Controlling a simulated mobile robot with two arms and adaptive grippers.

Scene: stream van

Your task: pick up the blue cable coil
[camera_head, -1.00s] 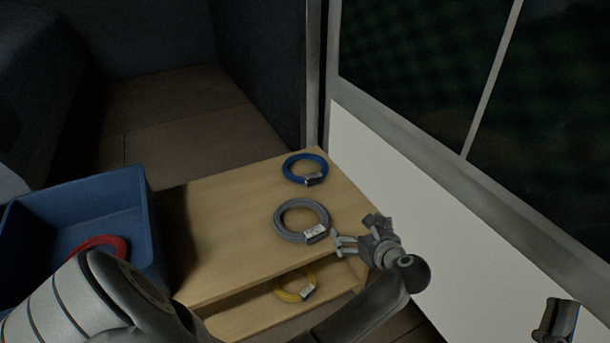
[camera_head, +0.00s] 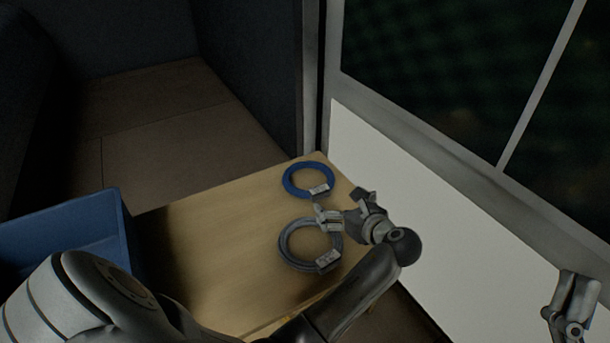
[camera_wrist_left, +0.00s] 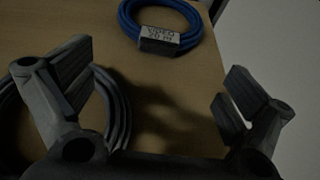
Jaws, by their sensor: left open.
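The blue cable coil (camera_head: 307,180) lies flat near the far end of the wooden table, its pale label tag on the near right side. In the left wrist view the blue coil (camera_wrist_left: 161,27) is at the top, ahead of the fingers, with its label facing me. My left gripper (camera_head: 345,207) is open and empty, just on the near right of the blue coil, close to the far edge of the grey cable coil (camera_head: 284,252). In the left wrist view the left gripper's fingers (camera_wrist_left: 158,90) are wide apart. My right gripper (camera_head: 567,318) shows at the lower right, away from the table.
The wooden table (camera_head: 215,235) has bare room left of the coils. The grey coil (camera_wrist_left: 113,105) lies under the left finger in the wrist view. A blue crate (camera_head: 75,230) stands at the left. A white wall panel (camera_head: 430,190) runs close along the table's right.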

